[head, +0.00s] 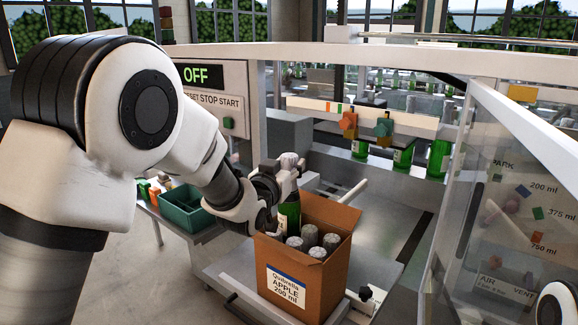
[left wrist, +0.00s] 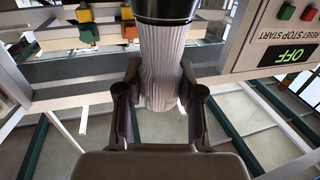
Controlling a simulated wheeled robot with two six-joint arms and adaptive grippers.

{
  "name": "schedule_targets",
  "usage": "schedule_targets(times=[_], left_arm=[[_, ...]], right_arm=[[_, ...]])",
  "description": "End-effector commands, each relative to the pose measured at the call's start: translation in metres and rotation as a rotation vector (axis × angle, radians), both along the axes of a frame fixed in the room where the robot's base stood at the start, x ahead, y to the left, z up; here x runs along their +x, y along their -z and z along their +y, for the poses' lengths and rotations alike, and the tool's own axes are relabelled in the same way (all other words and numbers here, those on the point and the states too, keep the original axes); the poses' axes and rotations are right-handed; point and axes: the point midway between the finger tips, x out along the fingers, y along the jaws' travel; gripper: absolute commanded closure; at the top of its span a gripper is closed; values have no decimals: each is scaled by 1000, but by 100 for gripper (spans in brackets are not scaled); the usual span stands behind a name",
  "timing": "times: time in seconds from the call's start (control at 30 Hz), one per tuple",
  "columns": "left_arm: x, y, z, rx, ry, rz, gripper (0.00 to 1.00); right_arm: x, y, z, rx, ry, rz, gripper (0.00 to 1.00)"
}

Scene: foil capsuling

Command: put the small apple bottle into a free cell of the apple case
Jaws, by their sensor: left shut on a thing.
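The apple case (head: 285,290) is an open brown carton labelled "APPLE 200 ml". Several silver-foiled bottle tops (head: 312,236) show inside it. My left gripper (head: 280,172) is shut on the foiled neck of a small green bottle (head: 289,217), held roughly upright at the far left part of the case opening. The bottle's lower end is hidden behind the foil tops and case wall, so I cannot tell how deep it sits. In the left wrist view, the pale ribbed foil neck (left wrist: 165,75) stands between the two fingers (left wrist: 160,100). My right gripper is out of view.
A green divided bin (head: 185,215) stands on a side table at left. A panel reading OFF (head: 210,90) is behind my arm. Several green bottles (head: 403,158) stand under orange and green knobs behind the case. A clear guard panel (head: 510,190) closes the right side.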

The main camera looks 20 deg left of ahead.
Motion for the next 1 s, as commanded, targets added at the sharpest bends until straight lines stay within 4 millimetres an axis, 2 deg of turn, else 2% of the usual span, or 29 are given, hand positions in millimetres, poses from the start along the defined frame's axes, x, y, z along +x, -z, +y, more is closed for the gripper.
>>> schedule_targets(times=[0.77,0.8,0.83,0.87,1.0], left_arm=[[0,19,0,0,0,-3,100],[0,17,0,0,0,-3,49],[0,17,0,0,0,-2,38],[0,18,0,0,0,-2,34],[0,18,0,0,0,-1,34]], right_arm=[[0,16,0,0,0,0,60],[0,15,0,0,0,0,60],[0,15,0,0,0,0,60],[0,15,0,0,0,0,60],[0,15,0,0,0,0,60]])
